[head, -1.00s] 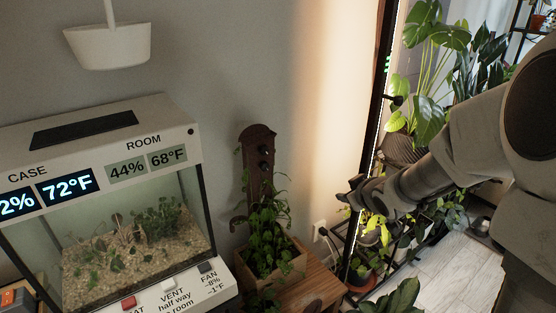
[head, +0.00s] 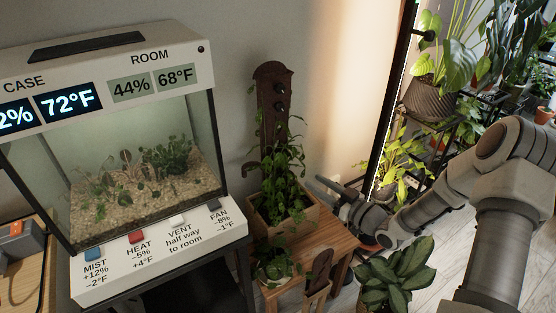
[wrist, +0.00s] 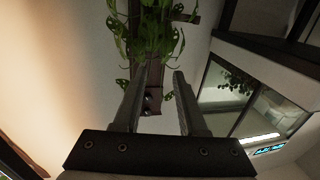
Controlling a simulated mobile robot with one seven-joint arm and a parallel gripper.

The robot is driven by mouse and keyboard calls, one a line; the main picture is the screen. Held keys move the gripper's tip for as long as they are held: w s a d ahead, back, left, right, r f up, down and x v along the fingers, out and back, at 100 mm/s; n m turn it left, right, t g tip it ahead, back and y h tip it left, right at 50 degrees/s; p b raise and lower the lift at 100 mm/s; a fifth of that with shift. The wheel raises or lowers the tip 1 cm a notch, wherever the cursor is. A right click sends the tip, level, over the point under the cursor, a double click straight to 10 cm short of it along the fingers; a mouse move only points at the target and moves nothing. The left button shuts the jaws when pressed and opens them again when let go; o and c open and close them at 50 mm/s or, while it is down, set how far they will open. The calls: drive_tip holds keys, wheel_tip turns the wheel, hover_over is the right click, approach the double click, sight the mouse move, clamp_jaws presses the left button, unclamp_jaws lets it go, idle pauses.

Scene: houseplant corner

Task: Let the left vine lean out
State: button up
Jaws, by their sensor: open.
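A dark wooden board (head: 272,92) with two dark round knobs (head: 280,95) stands upright in a wooden planter box (head: 300,222). Green vines (head: 284,172) climb its lower part, with a few leaves reaching out on both sides; I cannot separate the left vine clearly from the others. My gripper (head: 322,184) is just right of the vines, apart from them in the picture. In the wrist view, my open, empty gripper (wrist: 160,72) faces the board (wrist: 154,76), which appears upside down. Its knobs and the leaves (wrist: 148,40) show between and beyond the fingers.
The planter stands on a wooden stand (head: 335,243), with a small potted plant (head: 272,263) in front. A glass case (head: 130,170) with buttons is close on the left. A broad-leaved plant (head: 395,275) is below my arm, and a plant shelf (head: 440,125) is behind it.

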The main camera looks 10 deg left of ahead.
drive_tip(key=b+x, duration=0.2)
drive_tip(key=x, duration=1.4)
drive_tip(key=shift+w+a+b, duration=0.2)
drive_tip(key=shift+a+b, duration=0.05)
drive_tip(key=shift+b, duration=0.1)
clamp_jaws()
idle(0.6)
